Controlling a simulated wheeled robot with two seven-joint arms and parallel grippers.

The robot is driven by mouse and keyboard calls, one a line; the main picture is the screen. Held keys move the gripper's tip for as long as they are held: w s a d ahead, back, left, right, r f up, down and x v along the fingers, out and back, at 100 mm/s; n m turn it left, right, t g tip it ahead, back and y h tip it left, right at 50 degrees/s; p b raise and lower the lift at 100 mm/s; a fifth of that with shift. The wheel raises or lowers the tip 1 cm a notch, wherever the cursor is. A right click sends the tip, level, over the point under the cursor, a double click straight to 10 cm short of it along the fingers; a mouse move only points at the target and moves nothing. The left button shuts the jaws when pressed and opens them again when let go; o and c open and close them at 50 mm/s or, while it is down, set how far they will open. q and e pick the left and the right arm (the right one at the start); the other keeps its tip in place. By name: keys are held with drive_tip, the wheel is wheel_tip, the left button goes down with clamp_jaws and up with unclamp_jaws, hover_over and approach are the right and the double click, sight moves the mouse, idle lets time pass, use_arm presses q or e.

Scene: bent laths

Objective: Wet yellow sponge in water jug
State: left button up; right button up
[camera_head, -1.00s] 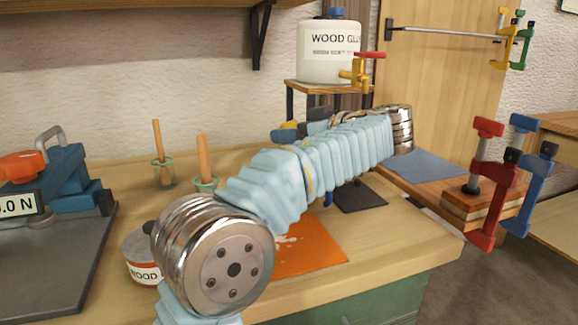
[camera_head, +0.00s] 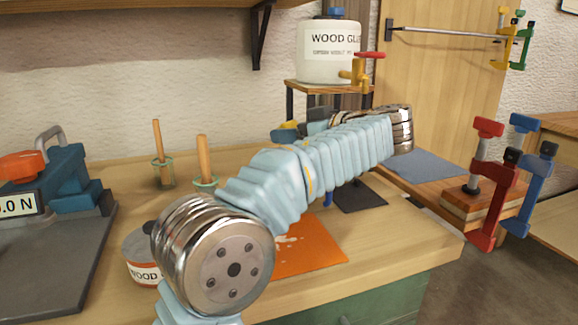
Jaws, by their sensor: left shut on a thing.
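My left arm (camera_head: 345,152) crosses the middle of the view, from the bottom up to the right, and folds back behind itself. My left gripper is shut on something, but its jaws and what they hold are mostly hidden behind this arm. A small blue and yellow shape (camera_head: 285,133) shows just past the arm; I cannot tell what it is. I cannot make out the yellow sponge or the water jug. My right gripper is not in view.
A white wood glue container (camera_head: 328,52) with a tap stands on a raised shelf. Two jars with wooden sticks (camera_head: 163,172) stand on the bench. A can (camera_head: 141,258), an orange sheet (camera_head: 312,257) and a dark mat (camera_head: 360,197) lie near the arm. Red and blue clamps (camera_head: 497,185) stand right.

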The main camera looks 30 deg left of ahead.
sight(292, 125)
use_arm(q)
wheel_tip(292, 125, up, 2)
drive_tip(key=shift+r+p, duration=0.25)
drive_tip(key=shift+p, duration=0.25)
drive_tip(key=shift+r, duration=0.8)
